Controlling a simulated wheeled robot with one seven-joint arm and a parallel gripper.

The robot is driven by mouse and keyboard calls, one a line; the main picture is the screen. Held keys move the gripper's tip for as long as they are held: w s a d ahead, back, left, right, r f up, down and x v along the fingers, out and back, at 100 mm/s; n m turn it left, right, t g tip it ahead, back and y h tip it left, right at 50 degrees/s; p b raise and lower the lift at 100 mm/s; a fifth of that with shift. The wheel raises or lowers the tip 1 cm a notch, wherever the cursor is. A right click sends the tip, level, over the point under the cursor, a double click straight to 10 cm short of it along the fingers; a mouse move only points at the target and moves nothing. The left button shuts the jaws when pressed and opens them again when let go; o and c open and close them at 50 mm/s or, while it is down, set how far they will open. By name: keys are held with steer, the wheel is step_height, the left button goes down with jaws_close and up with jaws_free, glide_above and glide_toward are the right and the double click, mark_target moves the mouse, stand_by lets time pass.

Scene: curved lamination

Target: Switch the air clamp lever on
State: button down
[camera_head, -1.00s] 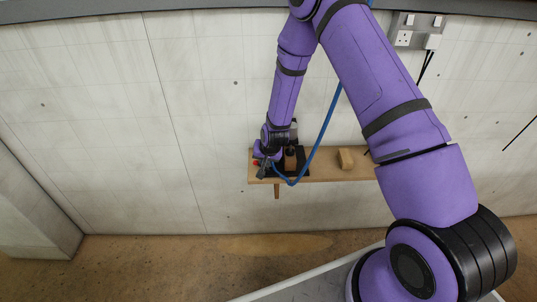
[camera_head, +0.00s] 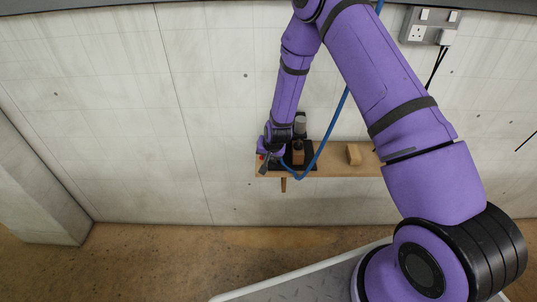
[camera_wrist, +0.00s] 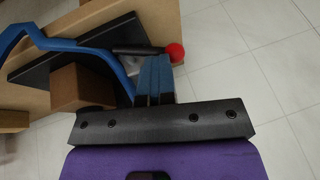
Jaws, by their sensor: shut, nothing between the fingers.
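The air clamp lever (camera_wrist: 138,50) is a black rod with a red ball knob (camera_wrist: 175,52) at its end. In the wrist view it lies crosswise at the tips of my gripper (camera_wrist: 153,62). My gripper's blue-faced fingers are shut together with nothing between them. The tips are at the rod just left of the knob; I cannot tell whether they touch it. In the head view my gripper (camera_head: 265,166) is at the shelf's left end, beside the red knob. The clamp's black base (camera_head: 308,160) sits on the shelf, its body partly hidden by my wrist.
A wooden shelf (camera_head: 335,165) is fixed to the pale wall. A wooden block (camera_head: 354,154) stands on it to the right. A blue hose (camera_head: 330,135) loops near the clamp. A brown block (camera_wrist: 80,85) lies left of the fingers. Sockets (camera_head: 430,25) are at upper right.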

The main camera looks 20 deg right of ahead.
steer(key=shift+a, duration=0.2)
steer(key=shift+s+d, duration=0.1)
steer(key=shift+d, duration=0.45)
steer(key=shift+r, duration=0.2)
steer(key=s+d+r+n, duration=0.1)
steer(key=s+r, duration=0.4)
steer(key=r, duration=0.7)
steer(key=s+d+r+n, duration=0.1)
steer(key=s+r, duration=0.4)
steer(key=r, duration=0.7)
steer(key=s+d+r+n, duration=0.15)
steer(key=s+r, duration=0.35)
steer(key=r, duration=0.8)
steer(key=s+d+r, duration=0.1)
steer(key=s+r, duration=0.3)
steer(key=s, duration=0.3)
steer(key=s+d+r, duration=0.1)
steer(key=s+r, duration=0.2)
steer(key=s, duration=0.5)
steer(key=s+d+r+n, duration=0.1)
steer(key=s+r, duration=0.3)
steer(key=s, duration=0.4)
steer(key=shift+s+d+r+h, duration=0.2)
steer(key=shift+d+r+h, duration=0.05)
steer(key=shift+r+h, duration=0.15)
